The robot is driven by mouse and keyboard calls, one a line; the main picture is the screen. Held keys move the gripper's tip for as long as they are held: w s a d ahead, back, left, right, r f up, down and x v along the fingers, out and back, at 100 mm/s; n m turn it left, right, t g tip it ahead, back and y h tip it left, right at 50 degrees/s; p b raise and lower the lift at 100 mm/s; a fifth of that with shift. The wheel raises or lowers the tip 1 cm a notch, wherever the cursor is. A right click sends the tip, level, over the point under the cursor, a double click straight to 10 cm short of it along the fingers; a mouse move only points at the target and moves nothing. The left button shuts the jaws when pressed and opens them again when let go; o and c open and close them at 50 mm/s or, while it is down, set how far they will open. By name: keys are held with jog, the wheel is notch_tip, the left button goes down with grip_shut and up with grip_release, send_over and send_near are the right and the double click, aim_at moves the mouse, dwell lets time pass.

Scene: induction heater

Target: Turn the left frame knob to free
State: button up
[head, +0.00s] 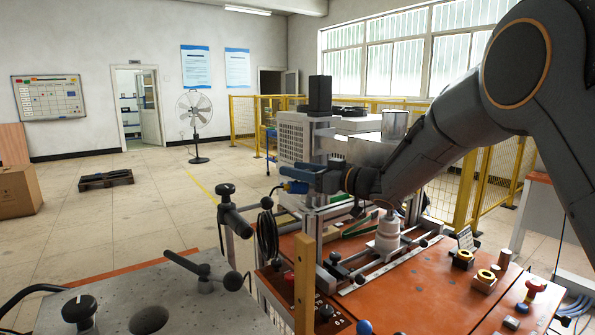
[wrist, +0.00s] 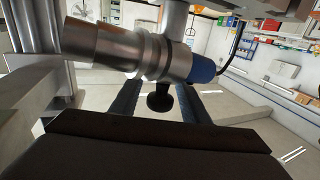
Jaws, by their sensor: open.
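A small black knob (wrist: 160,97) hangs on a short stem beneath a metal cylinder (wrist: 105,45) with a blue end (wrist: 203,70) in the wrist view. My gripper (wrist: 157,103) is open, one dark finger on each side of the knob, with visible gaps, so it is not clamped. In the head view my gripper (head: 297,174) reaches left to the upright metal frame (head: 309,145), beside the blue end (head: 296,187). The knob itself is hidden there by my gripper and the frame. I cannot tell the knob's turned position.
An orange worktop (head: 420,290) with buttons and fixtures lies below my arm. A white stacked insulator (head: 387,235) stands under it. Black-knobbed handles (head: 228,190) stand to the left by a grey table (head: 180,300). Yellow fencing (head: 470,190) is behind; open floor lies left.

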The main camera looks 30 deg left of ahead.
notch_tip(320, 180, up, 10)
jog(key=b, duration=0.1)
jog(key=shift+b, duration=0.3)
